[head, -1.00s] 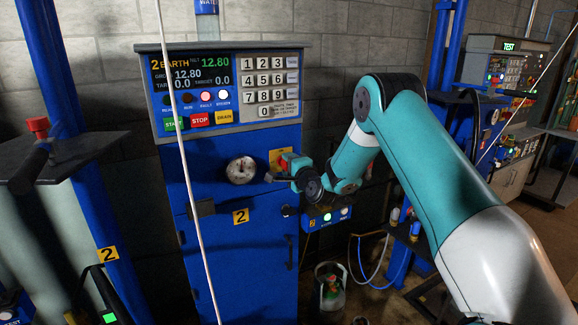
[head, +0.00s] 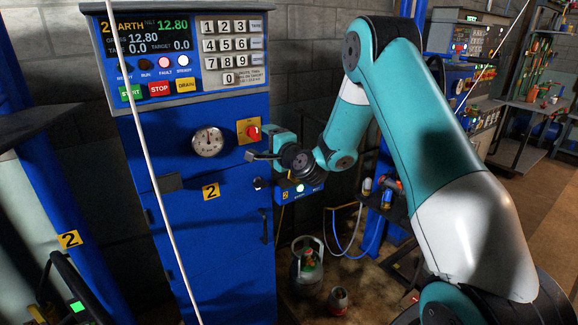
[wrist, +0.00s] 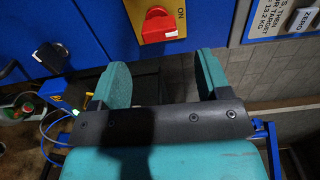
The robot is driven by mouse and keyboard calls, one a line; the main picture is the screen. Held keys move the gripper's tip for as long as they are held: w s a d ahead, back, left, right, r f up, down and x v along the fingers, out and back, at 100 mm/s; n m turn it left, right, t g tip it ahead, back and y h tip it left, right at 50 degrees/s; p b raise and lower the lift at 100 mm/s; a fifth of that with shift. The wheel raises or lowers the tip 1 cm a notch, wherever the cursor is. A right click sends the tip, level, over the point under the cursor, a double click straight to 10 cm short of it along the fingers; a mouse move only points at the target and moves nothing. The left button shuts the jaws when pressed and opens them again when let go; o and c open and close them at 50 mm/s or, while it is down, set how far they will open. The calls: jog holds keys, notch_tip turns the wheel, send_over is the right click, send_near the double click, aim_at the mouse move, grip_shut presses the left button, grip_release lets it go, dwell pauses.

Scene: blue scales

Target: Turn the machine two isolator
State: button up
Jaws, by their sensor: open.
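Machine two is the blue cabinet (head: 205,240) with the number 2 label. Its isolator is a red rotary knob (head: 254,132) on a yellow plate, right of the round gauge. My gripper (head: 264,153) is just below and in front of the isolator in the head view, and looks apart from it. In the wrist view the red knob (wrist: 157,26) and its yellow plate marked ON show beyond the open teal fingers (wrist: 165,72). Nothing is between the fingers. The knob lies roughly in line with the gap, slightly left of its middle.
The round gauge (head: 208,141) is left of the isolator. A keypad and display panel (head: 185,55) is above. A small blue box with a green light (head: 299,192) hangs right of the cabinet. A gas cylinder (head: 307,265) stands on the floor. A thin white line crosses the cabinet's front.

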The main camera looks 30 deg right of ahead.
jog(key=s+b, duration=0.7)
jog(key=s, duration=0.3)
jog(key=shift+s, duration=0.4)
